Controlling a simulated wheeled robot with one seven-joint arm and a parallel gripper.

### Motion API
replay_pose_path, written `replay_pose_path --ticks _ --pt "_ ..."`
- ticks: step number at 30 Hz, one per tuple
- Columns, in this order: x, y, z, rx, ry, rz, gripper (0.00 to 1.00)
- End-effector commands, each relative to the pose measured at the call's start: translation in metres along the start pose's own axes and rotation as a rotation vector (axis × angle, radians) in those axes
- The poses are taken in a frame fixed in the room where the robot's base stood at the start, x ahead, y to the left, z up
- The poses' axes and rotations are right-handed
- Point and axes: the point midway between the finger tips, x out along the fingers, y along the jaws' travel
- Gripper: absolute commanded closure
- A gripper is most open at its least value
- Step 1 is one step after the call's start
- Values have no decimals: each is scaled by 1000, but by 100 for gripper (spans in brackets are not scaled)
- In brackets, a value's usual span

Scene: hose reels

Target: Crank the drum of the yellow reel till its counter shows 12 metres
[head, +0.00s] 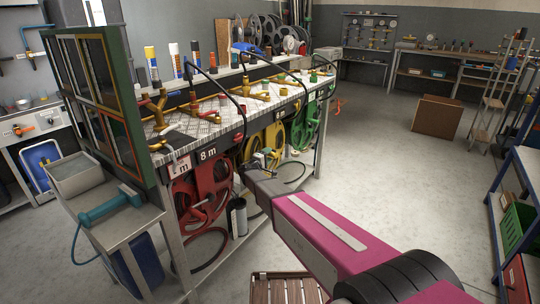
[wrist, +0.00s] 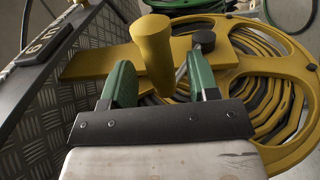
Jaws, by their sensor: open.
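The yellow reel (head: 272,136) hangs under the bench, partly hidden by my arm in the head view; its drum with wound hose (wrist: 262,85) fills the right of the wrist view. A plate above it, seen sideways in the wrist view, appears to read 6 m (wrist: 45,43); the head view shows the same reading (head: 280,130). A yellow crank grip (wrist: 153,50) stands up between my gripper's green fingers (wrist: 160,72). My gripper is open, with a gap showing on both sides of the grip. In the head view my gripper (head: 264,160) is small beside the reel.
A black knob (wrist: 204,40) sits near my right finger. The floor to the right is clear up to a cardboard box (head: 437,116).

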Motion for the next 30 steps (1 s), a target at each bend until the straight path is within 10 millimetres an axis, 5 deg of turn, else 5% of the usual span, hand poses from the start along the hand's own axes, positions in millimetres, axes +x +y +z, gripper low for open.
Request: replay_pose_path --ticks 6,16,17,22,30 --pt "20 0 -1 0 0 0 45" --pt "23 0 0 0 0 0 45" --pt "23 0 0 0 0 0 48" --pt "23 0 0 0 0 0 100" --pt "22 -2 0 -1 1 17 100"
